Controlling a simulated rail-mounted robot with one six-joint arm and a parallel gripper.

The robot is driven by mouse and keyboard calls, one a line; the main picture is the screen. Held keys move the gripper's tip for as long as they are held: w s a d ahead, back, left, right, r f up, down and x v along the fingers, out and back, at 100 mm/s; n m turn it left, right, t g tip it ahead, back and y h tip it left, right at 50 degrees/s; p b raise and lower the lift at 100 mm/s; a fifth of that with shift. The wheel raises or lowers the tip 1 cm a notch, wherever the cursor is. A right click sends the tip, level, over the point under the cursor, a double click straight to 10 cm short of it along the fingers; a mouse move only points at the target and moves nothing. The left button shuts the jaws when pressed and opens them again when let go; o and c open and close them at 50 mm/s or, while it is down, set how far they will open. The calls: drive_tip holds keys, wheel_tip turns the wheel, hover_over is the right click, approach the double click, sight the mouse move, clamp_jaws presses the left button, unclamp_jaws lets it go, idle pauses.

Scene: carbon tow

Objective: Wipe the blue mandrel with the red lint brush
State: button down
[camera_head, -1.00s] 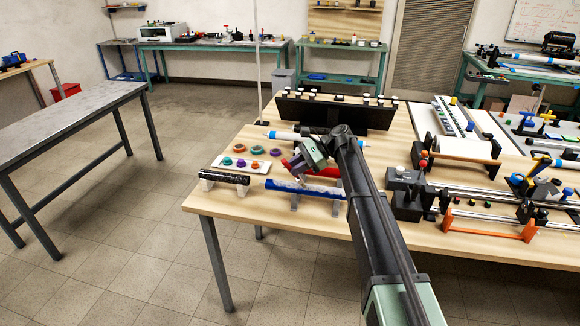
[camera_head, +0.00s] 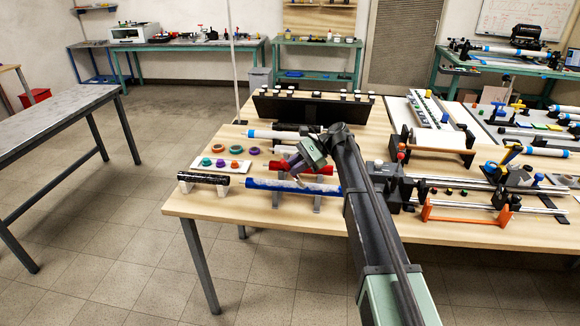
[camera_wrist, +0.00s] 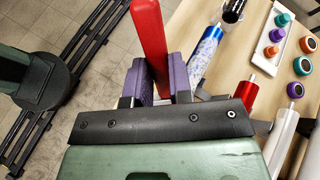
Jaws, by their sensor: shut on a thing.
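My gripper (camera_wrist: 160,85) has purple fingers shut on the red lint brush (camera_wrist: 150,35). The brush shows as a long red bar reaching toward the top of the wrist view. The blue mandrel (camera_wrist: 207,52), speckled white, lies right of the brush in that view, with a gap between them in the picture. In the head view the blue mandrel (camera_head: 270,184) rests level on grey stands near the table's front edge. My gripper (camera_head: 299,166) is just above and behind it there. I cannot tell the brush apart from the red mandrel in the head view.
A red mandrel (camera_head: 318,169) lies behind the blue one, and a black mandrel (camera_head: 203,178) to its left. A white-and-blue tube (camera_head: 270,134) lies further back. Rods and an orange stand (camera_head: 466,216) are at right.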

drive_tip(key=s+d, duration=0.2)
drive_tip(key=d, duration=0.8)
drive_tip(key=shift+d, duration=0.2)
idle(0.4)
wheel_tip(320, 180, up, 6)
drive_tip(key=p, duration=0.6)
wheel_tip(320, 180, up, 3)
drive_tip(key=p, duration=0.3)
drive_tip(key=shift+r, duration=0.15)
